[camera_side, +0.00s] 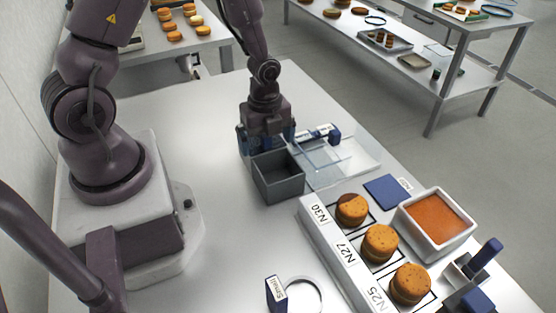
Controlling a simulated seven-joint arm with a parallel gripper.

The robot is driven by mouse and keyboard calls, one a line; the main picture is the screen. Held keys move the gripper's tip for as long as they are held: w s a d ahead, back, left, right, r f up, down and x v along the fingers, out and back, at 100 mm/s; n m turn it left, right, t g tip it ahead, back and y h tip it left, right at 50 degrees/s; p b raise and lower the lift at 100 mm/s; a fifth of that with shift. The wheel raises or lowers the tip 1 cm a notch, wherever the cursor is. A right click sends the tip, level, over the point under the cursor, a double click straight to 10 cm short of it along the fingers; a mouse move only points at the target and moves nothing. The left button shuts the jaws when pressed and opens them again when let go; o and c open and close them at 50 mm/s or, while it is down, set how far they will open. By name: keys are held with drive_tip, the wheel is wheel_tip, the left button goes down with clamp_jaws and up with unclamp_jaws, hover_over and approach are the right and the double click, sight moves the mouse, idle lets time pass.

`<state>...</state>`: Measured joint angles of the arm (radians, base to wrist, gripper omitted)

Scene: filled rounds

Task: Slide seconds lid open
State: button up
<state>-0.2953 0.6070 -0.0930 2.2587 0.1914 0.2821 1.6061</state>
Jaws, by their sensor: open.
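My gripper (266,138) points down just behind the open grey box (278,188), at the middle of the table. Its jaws are open; the fingertips are partly hidden by the box's back wall. A clear sliding lid (325,166) lies to the right of the grey box, with a blue handle piece (334,134) at its far side. I cannot read a label on the box or the lid. The inside of the grey box looks empty from here. I cannot tell whether a finger touches the box or the lid.
A white rack with labels N30, N27, N25 holds filled rounds (380,243) at the front right. Beside it are a white tub of orange filling (438,222) and a blue square (387,190). A ring with a blue tag (276,294) lies at the front. The left-middle table is clear.

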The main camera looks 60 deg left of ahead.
drive_tip(key=shift+r, duration=3.55)
drive_tip(key=shift+s+n, duration=0.15)
drive_tip(key=shift+n, duration=0.55)
drive_tip(key=shift+s+d+f+n+g, duration=0.1)
drive_tip(key=shift+s+n+g, duration=0.25)
drive_tip(key=shift+n, duration=0.45)
drive_tip(key=s+d+r+n+t, duration=0.3)
drive_tip(key=r+n, duration=0.4)
drive_tip(key=r, duration=0.3)
drive_tip(key=s+d+r+n+t, duration=0.3)
drive_tip(key=s+r+n, duration=0.3)
drive_tip(key=r, duration=0.5)
drive_tip(key=shift+r+n, duration=0.15)
drive_tip(key=shift+n, duration=0.85)
